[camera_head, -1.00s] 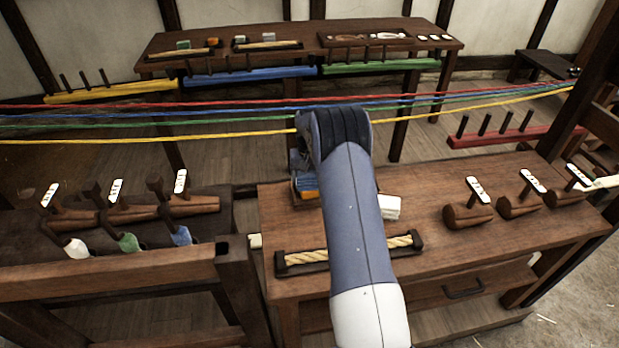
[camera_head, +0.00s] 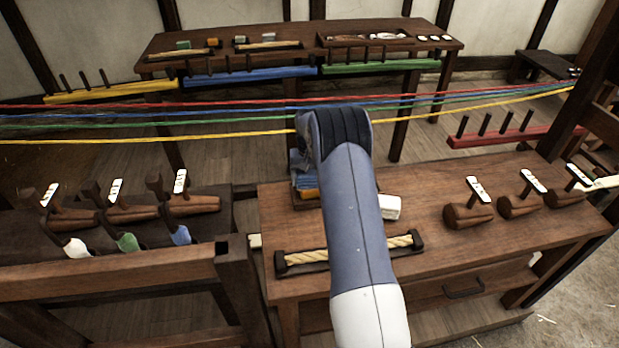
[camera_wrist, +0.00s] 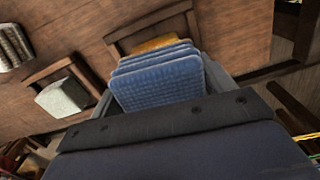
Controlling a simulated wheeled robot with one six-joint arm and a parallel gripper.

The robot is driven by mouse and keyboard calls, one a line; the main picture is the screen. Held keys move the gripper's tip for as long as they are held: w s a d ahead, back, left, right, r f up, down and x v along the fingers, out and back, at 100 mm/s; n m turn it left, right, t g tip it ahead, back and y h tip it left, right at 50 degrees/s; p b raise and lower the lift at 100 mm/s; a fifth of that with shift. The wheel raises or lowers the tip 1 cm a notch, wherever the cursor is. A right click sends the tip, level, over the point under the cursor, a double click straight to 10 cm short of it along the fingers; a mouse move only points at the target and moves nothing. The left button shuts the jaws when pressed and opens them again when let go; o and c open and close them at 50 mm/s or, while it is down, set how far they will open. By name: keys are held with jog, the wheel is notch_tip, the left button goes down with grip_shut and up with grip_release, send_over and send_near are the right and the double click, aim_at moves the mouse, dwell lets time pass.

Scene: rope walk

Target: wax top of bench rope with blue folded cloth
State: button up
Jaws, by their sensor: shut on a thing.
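The blue folded cloth (camera_wrist: 160,82) is between the grey fingers of my gripper (camera_wrist: 155,76) in the wrist view, and my gripper is shut on it. In the head view part of the cloth (camera_head: 303,181) shows left of my arm, above a small dark tray with an orange block (camera_head: 309,193). That block (camera_wrist: 153,44) also shows just beyond the cloth in the wrist view. The bench rope (camera_head: 305,258), pale yellow and twisted, lies in a dark holder near the bench's front edge. My arm hides its middle. My gripper is behind the rope, apart from it.
A white block (camera_head: 390,207) sits on the bench (camera_head: 440,245) right of my arm. Several wooden tools with white labels (camera_head: 470,214) stand further right. Red, blue, green and yellow strands (camera_head: 220,135) stretch across behind. Bare bench top lies between white block and tools.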

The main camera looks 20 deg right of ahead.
aim_at(309, 172)
jog(key=shift+r+p, duration=1.8)
jog(key=shift+r, duration=1.7)
